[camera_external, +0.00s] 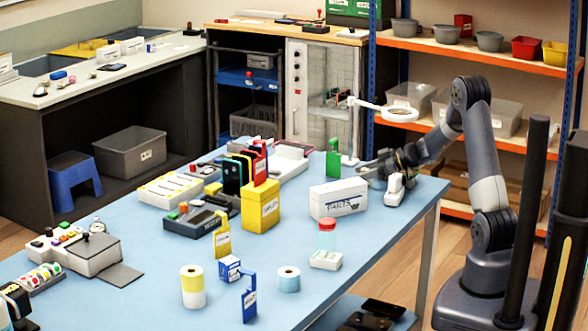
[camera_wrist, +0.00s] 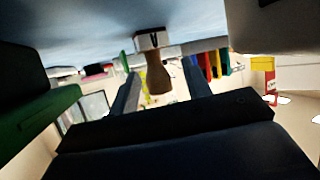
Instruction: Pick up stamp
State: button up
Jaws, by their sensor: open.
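The stamp shows in the wrist view, which is upside down. It has a brown wooden handle (camera_wrist: 158,78) and a pale block base with a dark mark (camera_wrist: 152,40), standing on the blue table (camera_wrist: 75,35). My gripper (camera_wrist: 160,72) is open, with one dark finger on each side of the handle in the picture. I cannot tell whether the handle is between the fingers or just beyond them. No touch is visible. In the external view my gripper (camera_external: 368,172) is low over the table's far right edge, and I cannot make out the stamp there.
A white lettered box (camera_external: 338,198) stands in front of my gripper in the external view. A green holder (camera_external: 333,164) and a magnifier lamp (camera_external: 400,113) are close by. A white device (camera_external: 395,190) stands at the right edge. The front right tabletop has free room.

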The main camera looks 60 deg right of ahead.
jog(key=shift+c, duration=0.3)
grip_shut()
jog(key=shift+s+r, duration=0.1)
